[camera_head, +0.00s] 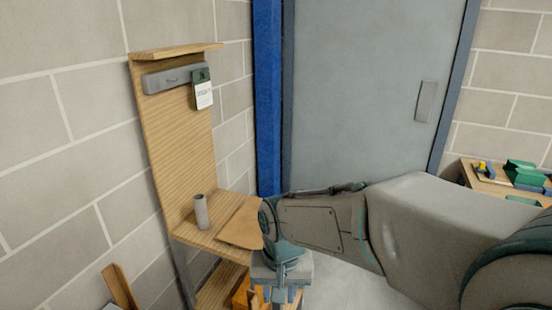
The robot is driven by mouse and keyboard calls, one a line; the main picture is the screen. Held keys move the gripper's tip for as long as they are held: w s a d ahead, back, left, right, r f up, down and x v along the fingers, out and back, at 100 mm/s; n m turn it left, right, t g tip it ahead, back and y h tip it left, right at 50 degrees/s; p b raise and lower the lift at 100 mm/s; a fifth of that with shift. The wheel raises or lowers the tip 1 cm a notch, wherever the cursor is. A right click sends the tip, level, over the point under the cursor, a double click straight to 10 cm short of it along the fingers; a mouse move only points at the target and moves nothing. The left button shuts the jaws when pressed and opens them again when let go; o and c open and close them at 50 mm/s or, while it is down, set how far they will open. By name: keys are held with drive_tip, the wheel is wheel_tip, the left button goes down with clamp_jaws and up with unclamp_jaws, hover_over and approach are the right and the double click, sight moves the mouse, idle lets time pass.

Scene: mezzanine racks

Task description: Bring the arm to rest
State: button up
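My arm reaches in from the right edge, across the lower middle of the picture. Its end, my gripper (280,294), points down in front of the wooden stand (178,135), at the right of its ledge. The fingertips run to the bottom edge of the picture, and I cannot tell whether they are apart or closed, or whether anything is between them.
A grey cylinder (201,212) stands on the ledge beside a brown flat piece (240,226). A tag (202,90) hangs from the grey rail (172,79). A grey door (365,90) is behind my arm. A table (472,178) with green items (523,173) is at the right.

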drive_tip(key=s+d+r+t, duration=0.1)
drive_tip(key=s+d, duration=0.2)
drive_tip(key=d, duration=0.4)
drive_tip(key=s+d+r+t, duration=0.1)
drive_tip(key=s+d+r, duration=0.1)
drive_tip(key=s+d, duration=0.2)
drive_tip(key=d, duration=0.3)
drive_tip(key=shift+d, duration=0.35)
